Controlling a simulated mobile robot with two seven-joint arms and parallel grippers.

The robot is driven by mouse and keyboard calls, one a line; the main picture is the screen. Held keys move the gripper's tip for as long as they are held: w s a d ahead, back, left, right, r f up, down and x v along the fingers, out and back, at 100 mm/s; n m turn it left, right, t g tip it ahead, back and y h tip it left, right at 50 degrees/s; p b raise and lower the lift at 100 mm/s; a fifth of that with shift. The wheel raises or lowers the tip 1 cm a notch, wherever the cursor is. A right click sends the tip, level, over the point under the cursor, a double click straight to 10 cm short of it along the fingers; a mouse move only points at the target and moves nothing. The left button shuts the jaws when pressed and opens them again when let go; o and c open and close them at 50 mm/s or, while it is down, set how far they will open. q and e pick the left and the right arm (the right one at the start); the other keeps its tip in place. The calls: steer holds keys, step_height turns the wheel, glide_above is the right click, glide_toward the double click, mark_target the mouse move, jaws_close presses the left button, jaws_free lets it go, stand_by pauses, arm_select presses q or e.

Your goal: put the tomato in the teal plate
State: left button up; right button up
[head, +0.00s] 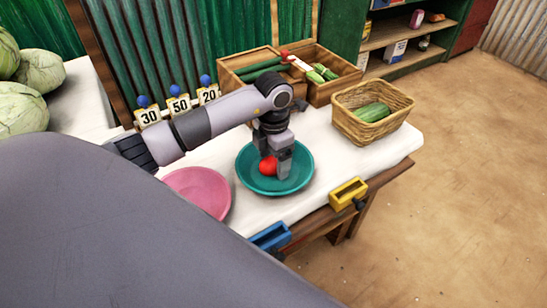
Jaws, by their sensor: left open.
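The red tomato (267,166) is at the teal plate (301,182), inside its rim as seen in the head view. My left gripper (275,168) points down over the teal plate, with its fingers at the tomato. The gripper is open, and one finger partly hides the tomato. I cannot tell whether a finger touches it. The teal plate stands on the white tabletop. My right gripper is not in view.
A pink plate (200,187) sits left of the teal one. A wicker basket (398,122) with a green vegetable stands at right. Wooden crates (320,92) and price signs (180,106) line the back. Yellow (348,194) and blue (270,237) boxes are at the front edge.

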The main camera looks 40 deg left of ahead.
mark_target(274, 159)
arm_select(q)
step_height(274, 159, up, 12)
stand_by(0.4)
steer(key=shift+f, duration=0.1)
stand_by(0.3)
